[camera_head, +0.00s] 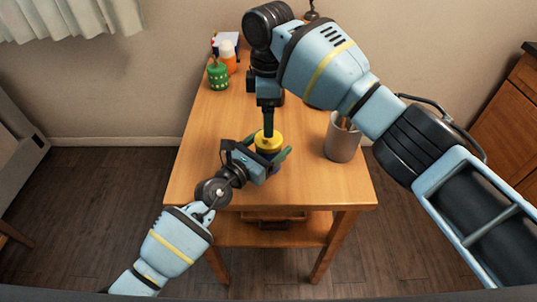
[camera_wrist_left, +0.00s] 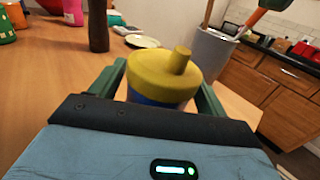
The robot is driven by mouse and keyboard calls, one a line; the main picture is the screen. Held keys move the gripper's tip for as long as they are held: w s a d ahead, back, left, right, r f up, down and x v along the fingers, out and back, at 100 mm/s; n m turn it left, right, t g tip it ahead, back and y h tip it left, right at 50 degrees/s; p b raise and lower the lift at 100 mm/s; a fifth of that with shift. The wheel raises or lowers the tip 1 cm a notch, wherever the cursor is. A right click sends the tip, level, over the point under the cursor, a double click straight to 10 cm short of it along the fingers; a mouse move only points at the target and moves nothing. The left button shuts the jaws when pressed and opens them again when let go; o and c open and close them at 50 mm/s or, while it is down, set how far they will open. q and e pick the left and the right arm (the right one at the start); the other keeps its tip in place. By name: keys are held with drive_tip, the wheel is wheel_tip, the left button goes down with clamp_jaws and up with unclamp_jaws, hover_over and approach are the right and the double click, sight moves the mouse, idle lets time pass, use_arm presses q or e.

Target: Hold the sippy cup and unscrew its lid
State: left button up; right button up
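The sippy cup has a yellow lid (camera_head: 269,143) with a short off-centre spout, and a blue body mostly hidden by my left gripper. It stands out large in the left wrist view, where its lid (camera_wrist_left: 160,78) looks level and in place. My left gripper (camera_head: 270,158) reaches in from the front left, its green fingers on both sides of the cup, seemingly closed on it. My right gripper (camera_head: 268,122) points down and lines up with the lid in the head view. Its fingers appear edge-on, so their gap is hidden. No right finger touches the lid in the left wrist view.
A grey bin of utensils (camera_head: 342,140) stands at the table's right edge. A dark upright object (camera_wrist_left: 98,26) and a pale plate (camera_wrist_left: 142,41) lie beyond the cup. The table's left side is clear.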

use_arm(q)
drive_tip(key=c, duration=1.2)
clamp_jaws()
use_arm(e)
drive_tip(key=shift+c, duration=1)
drive_tip(key=m, duration=0.6)
drive_tip(key=shift+a+r+m, duration=0.1)
drive_tip(key=shift+a+m, duration=0.05)
drive_tip(key=shift+m, duration=0.15)
drive_tip(key=m, duration=0.6)
drive_tip(key=shift+r, duration=0.1)
drive_tip(key=m, duration=0.6)
drive_tip(key=shift+a+m, duration=0.1)
drive_tip(key=shift+m, duration=0.3)
drive_tip(key=m, duration=0.6)
drive_tip(key=shift+m, duration=0.4)
drive_tip(key=m, duration=0.4)
drive_tip(key=shift+m, duration=0.4)
drive_tip(key=m, duration=0.9)
drive_tip(key=shift+m, duration=0.4)
drive_tip(key=m, duration=0.4)
drive_tip(key=shift+d+f, duration=0.2)
drive_tip(key=shift+d, duration=0.05)
drive_tip(key=shift+f, duration=4)
